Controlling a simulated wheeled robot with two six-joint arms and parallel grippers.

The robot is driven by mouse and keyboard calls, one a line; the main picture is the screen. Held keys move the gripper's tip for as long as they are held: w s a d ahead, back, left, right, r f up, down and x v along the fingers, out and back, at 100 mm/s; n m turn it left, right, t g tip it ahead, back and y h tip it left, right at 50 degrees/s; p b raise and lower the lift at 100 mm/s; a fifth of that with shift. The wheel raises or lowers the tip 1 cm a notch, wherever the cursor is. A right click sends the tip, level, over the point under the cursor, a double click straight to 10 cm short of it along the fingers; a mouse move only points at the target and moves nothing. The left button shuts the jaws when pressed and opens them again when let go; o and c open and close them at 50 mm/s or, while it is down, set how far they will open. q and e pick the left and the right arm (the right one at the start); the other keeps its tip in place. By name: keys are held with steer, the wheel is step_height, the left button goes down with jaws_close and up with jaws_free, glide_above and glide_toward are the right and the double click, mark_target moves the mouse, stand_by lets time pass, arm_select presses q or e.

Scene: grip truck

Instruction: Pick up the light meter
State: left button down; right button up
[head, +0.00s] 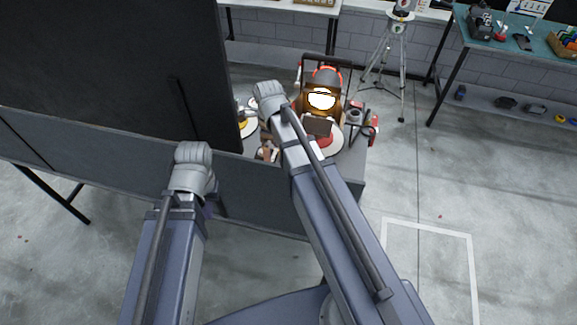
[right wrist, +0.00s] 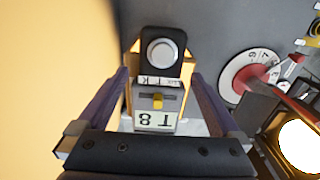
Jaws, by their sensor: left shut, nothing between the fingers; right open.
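The light meter, a black-topped device with a pale round dome (right wrist: 160,52), is in the right wrist view. Just below the dome is a grey part with a small yellow knob and a label reading upside down; I cannot tell if it is the same piece. My right gripper (right wrist: 160,78) is open, its two dark fingers on either side of the device, with gaps visible and no clear contact. In the head view my right arm covers this spot. My left gripper (head: 207,194) is mostly hidden behind its own wrist, left of the cart, away from the meter.
A glowing lamp (head: 321,99) stands on the grey cart (head: 349,166), by a round numbered dial (right wrist: 236,72). A large dark panel (head: 110,60) rises at the left. A tripod (head: 397,50) and a side bench (head: 470,40) stand behind.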

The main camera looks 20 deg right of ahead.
steer(key=shift+f, duration=0.35)
steer(key=shift+c, duration=0.2)
jaws_close()
stand_by(0.4)
